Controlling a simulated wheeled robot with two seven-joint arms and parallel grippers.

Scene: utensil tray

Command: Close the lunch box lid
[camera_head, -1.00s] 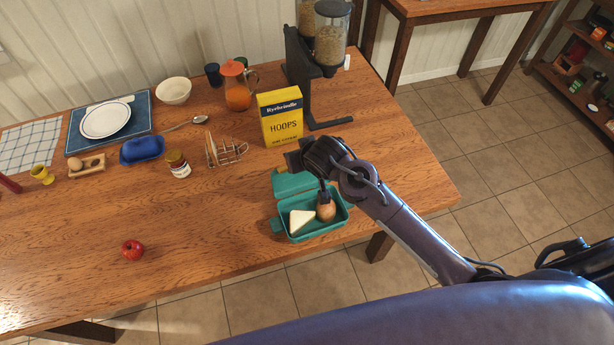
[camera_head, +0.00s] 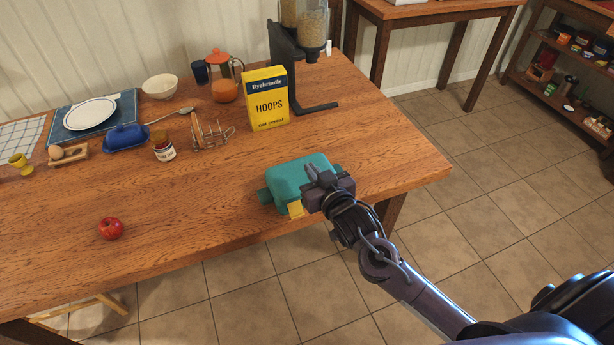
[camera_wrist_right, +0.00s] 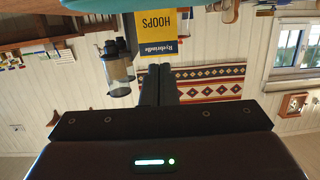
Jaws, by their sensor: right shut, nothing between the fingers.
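The teal lunch box (camera_head: 287,187) sits near the table's front right edge. Its lid (camera_head: 300,168) lies down over the tray, and the food inside is hidden. A yellow latch (camera_head: 296,209) shows at the front. I cannot tell whether the lid is fully flush, since my gripper covers its right front part. My right gripper (camera_head: 316,174) is shut and empty, at the right side of the lid; I cannot tell if it touches. In the right wrist view its shut fingers (camera_wrist_right: 160,84) point toward the cereal box, with a teal edge (camera_wrist_right: 200,14) along the top. My left gripper is not in view.
A yellow cereal box (camera_head: 266,98) stands behind the lunch box, with a cereal dispenser (camera_head: 290,70) further back. A toast rack (camera_head: 212,133), jar (camera_head: 164,151) and blue butter dish (camera_head: 126,137) stand to the left. A red apple (camera_head: 111,228) lies front left. The table's middle is clear.

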